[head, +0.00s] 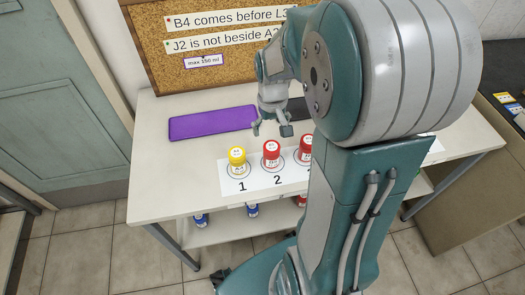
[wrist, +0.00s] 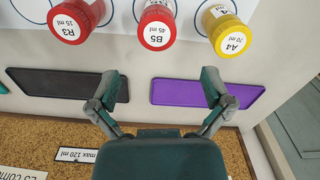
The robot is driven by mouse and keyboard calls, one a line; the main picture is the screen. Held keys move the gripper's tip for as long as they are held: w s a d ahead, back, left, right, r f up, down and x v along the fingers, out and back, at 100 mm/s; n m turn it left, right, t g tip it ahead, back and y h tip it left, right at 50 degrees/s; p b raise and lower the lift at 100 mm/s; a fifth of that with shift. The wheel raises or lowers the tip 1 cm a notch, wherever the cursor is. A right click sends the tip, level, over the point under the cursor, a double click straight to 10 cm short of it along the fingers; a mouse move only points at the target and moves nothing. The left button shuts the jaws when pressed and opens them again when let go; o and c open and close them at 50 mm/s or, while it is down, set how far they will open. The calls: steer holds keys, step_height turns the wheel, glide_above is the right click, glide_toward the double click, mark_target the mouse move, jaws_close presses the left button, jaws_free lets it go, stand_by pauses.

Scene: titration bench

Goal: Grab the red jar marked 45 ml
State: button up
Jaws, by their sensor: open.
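The red jar marked B5, 45 ml (wrist: 157,25) is at the top middle of the wrist view. In the head view this red jar (head: 272,153) stands upright on the spot numbered 2. My gripper (head: 271,128) is open and empty, behind and above that jar.
A purple mat (head: 212,123) and a dark mat (wrist: 68,83) lie behind the jars. A corkboard (head: 210,75) with notes stands at the back edge. My arm hides the right part of the white numbered strip (head: 257,181).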

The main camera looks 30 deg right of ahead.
mark_target(272, 147)
steer(key=f, duration=0.5)
steer(key=shift+s+d+f, duration=0.1)
steer(key=shift+d+f, duration=0.1)
step_height(272, 147, down, 5)
steer(key=shift+a+r, duration=0.1)
steer(key=shift+r, duration=0.1)
steer(key=c, duration=1.1)
